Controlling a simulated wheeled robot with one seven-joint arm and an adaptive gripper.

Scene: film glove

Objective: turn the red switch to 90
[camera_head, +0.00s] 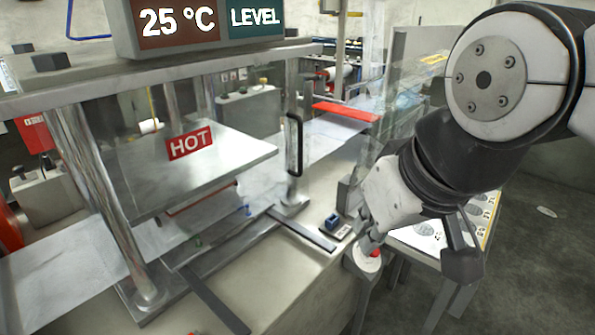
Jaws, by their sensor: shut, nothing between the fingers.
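A small red part (375,253), which looks like the red switch, sits on a pale round plate on top of a post at the front edge of the machine bench. My gripper (370,243) points down at it from above, with its fingertips shut and empty. The tip is right over or against the red part; I cannot tell whether they touch. The fingertips partly cover the switch, and no angle marks can be read there.
A blue switch (332,222) stands on the bench to the left. The press with its HOT plate (190,146) and a display reading 25 °C (178,20) fills the left side. A white panel (425,238) with grey circles lies behind my gripper. Floor at right is clear.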

